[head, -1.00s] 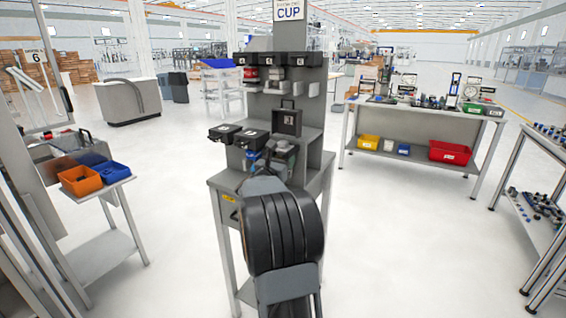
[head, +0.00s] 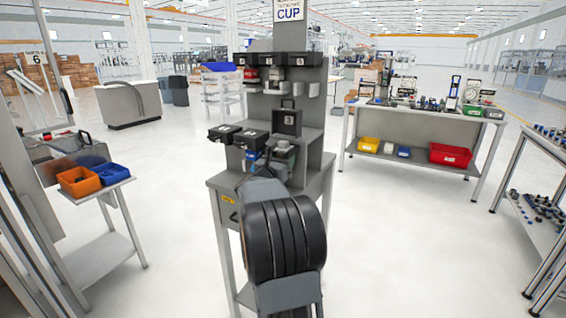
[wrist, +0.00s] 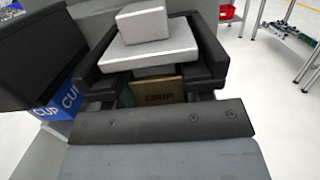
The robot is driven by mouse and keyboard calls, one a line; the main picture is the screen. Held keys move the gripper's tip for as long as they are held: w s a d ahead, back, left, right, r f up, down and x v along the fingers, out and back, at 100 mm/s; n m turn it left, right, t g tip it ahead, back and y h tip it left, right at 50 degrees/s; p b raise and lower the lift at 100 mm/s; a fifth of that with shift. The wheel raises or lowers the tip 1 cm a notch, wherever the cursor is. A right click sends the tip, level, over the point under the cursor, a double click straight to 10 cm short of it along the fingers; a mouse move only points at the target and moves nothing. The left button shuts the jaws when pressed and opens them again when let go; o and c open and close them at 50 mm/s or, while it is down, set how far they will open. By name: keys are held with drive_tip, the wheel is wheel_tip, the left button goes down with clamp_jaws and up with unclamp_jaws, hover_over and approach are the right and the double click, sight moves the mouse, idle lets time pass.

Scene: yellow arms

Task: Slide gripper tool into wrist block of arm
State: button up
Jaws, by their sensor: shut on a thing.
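In the wrist view my gripper (wrist: 155,84) is shut on the gripper tool (wrist: 165,91), which shows a brass-coloured face marked GRIP between the dark fingers. Pale grey blocks (wrist: 145,52) lie just beyond and above that face. I cannot tell whether they belong to the tool or to the wrist block, nor whether tool and block touch. In the head view my gripper is at the grey stand (head: 322,165), under its CUP sign, and my own arm hides most of it and the tool.
A blue CUP-marked part (wrist: 62,104) sits left of the gripper beside a dark box. Black holders (head: 223,133) and a black case (head: 287,121) crowd the stand.

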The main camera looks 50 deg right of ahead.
drive_tip(key=shift+r+b, duration=0.5)
drive_tip(key=shift+r, duration=0.55)
drive_tip(key=shift+a+f+b, duration=0.15)
drive_tip(key=shift+a+b, duration=0.1)
drive_tip(key=shift+b, duration=0.15)
idle(0.3)
drive_tip(key=shift+a+b, duration=0.4)
drive_tip(key=shift+a, duration=0.25)
drive_tip(key=shift+s+r+b, duration=0.1)
drive_tip(key=shift+r+b, duration=0.1)
drive_tip(key=shift+b, duration=0.25)
drive_tip(key=shift+a, duration=0.1)
drive_tip(key=shift+b+v, duration=2)
drive_tip(key=shift+v, duration=0.15)
drive_tip(key=shift+s+a, duration=0.15)
drive_tip(key=shift+a, duration=0.2)
clamp_jaws()
drive_tip(key=s+a+r+b, duration=0.1)
drive_tip(key=s+a+b, duration=0.1)
drive_tip(key=a, duration=0.5)
drive_tip(key=s+a+r+b, duration=0.1)
drive_tip(key=a+b, duration=0.2)
drive_tip(key=a, duration=0.4)
drive_tip(key=shift+s+a, duration=0.35)
drive_tip(key=shift+s, duration=0.05)
